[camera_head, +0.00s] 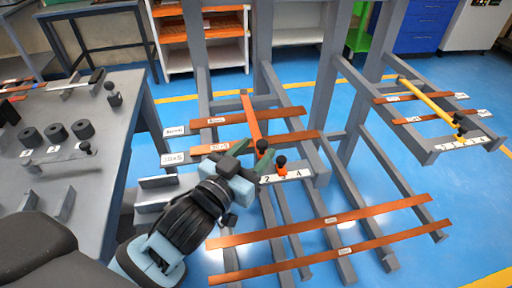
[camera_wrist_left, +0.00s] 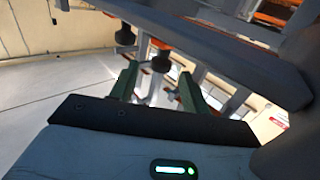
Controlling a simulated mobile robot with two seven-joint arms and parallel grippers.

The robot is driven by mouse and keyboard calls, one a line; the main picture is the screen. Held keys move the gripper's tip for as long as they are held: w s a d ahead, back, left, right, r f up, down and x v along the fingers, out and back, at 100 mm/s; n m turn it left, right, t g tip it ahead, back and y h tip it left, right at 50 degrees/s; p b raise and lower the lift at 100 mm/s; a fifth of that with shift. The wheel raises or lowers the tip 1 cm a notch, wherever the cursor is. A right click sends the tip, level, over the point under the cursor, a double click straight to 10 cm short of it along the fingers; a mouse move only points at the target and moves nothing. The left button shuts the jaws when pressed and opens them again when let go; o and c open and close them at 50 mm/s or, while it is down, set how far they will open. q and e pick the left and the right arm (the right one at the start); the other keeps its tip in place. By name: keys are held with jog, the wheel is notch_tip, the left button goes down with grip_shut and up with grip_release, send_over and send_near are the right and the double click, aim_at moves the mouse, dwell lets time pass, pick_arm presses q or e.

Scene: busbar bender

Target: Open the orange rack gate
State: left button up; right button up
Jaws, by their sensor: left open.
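The orange rack gate (camera_head: 251,118) is a narrow orange bar on the grey rack, running from the back toward the front across the copper bars. A black knob (camera_head: 262,147) stands at its near end, beside the white numbered strip (camera_head: 297,173). My left gripper (camera_head: 252,155) is open at this near end. In the left wrist view the green fingers of the left gripper (camera_wrist_left: 157,73) are spread, with a black knob (camera_wrist_left: 160,61) showing between their tips. I cannot tell whether they touch it. My right gripper is not in view.
A second black knob on an orange base (camera_head: 281,166) stands on the numbered strip, close by on the right. Copper bars (camera_head: 330,218) lie on the lower rack arms. A yellow gate (camera_head: 428,97) crosses the right rack. A grey workbench (camera_head: 110,130) stands at left.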

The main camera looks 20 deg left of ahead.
pick_arm(q)
jog(key=shift+w+d, duration=0.1)
jog(key=shift+w, duration=0.5)
grip_shut()
